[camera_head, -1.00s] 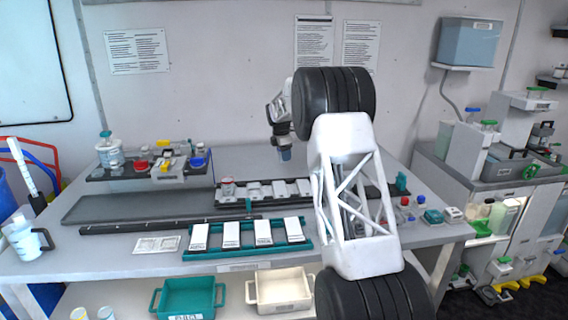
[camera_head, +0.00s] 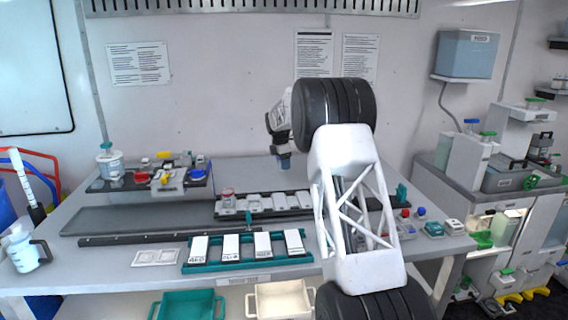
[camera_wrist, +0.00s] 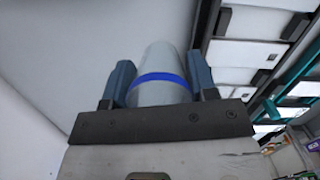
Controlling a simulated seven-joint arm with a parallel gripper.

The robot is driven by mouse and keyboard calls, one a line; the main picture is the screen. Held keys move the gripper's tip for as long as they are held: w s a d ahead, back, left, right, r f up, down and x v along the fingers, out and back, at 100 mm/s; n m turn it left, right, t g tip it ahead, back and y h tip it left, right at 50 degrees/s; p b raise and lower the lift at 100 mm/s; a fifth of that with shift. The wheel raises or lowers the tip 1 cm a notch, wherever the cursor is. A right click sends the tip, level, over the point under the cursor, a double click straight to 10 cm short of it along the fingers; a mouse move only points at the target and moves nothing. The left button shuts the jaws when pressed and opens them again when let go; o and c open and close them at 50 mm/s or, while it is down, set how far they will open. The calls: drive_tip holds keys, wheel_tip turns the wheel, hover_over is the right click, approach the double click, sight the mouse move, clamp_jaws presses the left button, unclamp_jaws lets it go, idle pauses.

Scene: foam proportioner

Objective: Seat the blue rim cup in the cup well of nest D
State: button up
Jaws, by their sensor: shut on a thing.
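My gripper (camera_wrist: 160,88) is shut on the blue rim cup (camera_wrist: 162,62), a pale grey cup with a blue band, in the wrist view. In the head view my gripper (camera_head: 284,162) hangs above the back of the bench, near the right part of the black rack; the cup is too small there to make out clearly. The black rack (camera_head: 236,211) holds several white nests in a row, with a red-rimmed cup (camera_head: 227,193) at its left end. Which nest is D cannot be read. My arm hides the right part of the rack.
A teal tray (camera_head: 190,269) with several white blocks lies in front of the rack. A dark platform (camera_head: 110,186) with jars and lids stands at the back left. Small capped bottles (camera_head: 421,213) stand at the right. The grey mat's middle is clear.

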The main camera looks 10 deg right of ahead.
drive_tip(key=s+a, duration=1.3)
drive_tip(key=s, duration=0.1)
drive_tip(key=shift+s, duration=0.15)
drive_tip(key=shift+a+f, duration=0.1)
drive_tip(key=shift+f, duration=0.2)
drive_tip(key=shift+f, duration=2)
drive_tip(key=shift+f, duration=0.25)
drive_tip(key=shift+f, duration=0.7)
